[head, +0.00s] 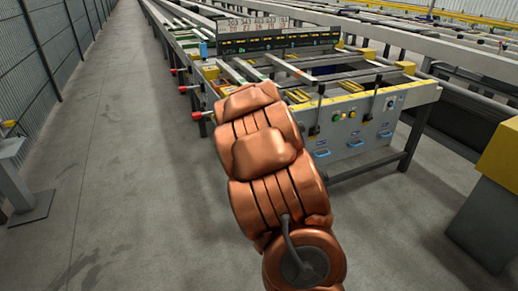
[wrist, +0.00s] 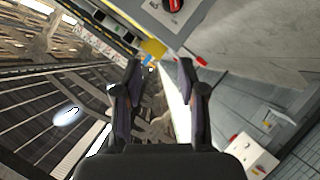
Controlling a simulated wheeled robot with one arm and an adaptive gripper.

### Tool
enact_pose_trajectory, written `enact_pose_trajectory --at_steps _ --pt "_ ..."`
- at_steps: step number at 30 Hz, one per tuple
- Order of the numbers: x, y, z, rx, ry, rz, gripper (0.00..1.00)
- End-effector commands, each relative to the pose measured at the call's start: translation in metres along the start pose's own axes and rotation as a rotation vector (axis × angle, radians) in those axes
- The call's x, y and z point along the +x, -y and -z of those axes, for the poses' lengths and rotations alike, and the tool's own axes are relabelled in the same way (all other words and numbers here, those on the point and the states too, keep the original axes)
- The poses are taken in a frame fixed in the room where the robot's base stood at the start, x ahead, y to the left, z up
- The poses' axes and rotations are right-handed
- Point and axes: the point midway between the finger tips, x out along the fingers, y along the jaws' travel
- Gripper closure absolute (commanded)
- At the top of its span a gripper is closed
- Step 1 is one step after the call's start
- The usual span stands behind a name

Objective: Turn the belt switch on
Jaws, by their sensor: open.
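My gripper (wrist: 160,75) is open in the wrist view, with its two dark fingers apart and nothing between them. A red knob (wrist: 173,5) on a pale plate shows at the top edge of the wrist view, beyond the fingertips and cut off by the frame. In the head view, a small dark knob on a light plate (head: 390,103) sits at the right of the table's grey front panel (head: 350,138). Coloured buttons (head: 345,116) are to its left. I cannot read which control is the belt switch. My arm hides my gripper in the head view.
The runout table has yellow edges (head: 412,92), dark upright levers (head: 372,98) and blue drawer handles (head: 355,143) at its front. Red knobs (head: 197,116) stick out on its left side. A yellow-topped post (head: 500,155) stands at right. The floor (head: 130,170) at left is clear.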

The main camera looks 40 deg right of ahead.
Motion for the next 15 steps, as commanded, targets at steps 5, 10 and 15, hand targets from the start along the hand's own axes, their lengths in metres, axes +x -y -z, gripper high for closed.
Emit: enact_pose_trajectory --at_steps 5,10,15 --pt "0.058 0.009 -0.040 -0.054 -0.167 -0.032 0.59" --pt "0.088 0.020 -0.067 -0.081 -0.328 -0.051 0.59" --pt "0.101 0.029 -0.082 -0.090 -0.451 -0.065 0.59"
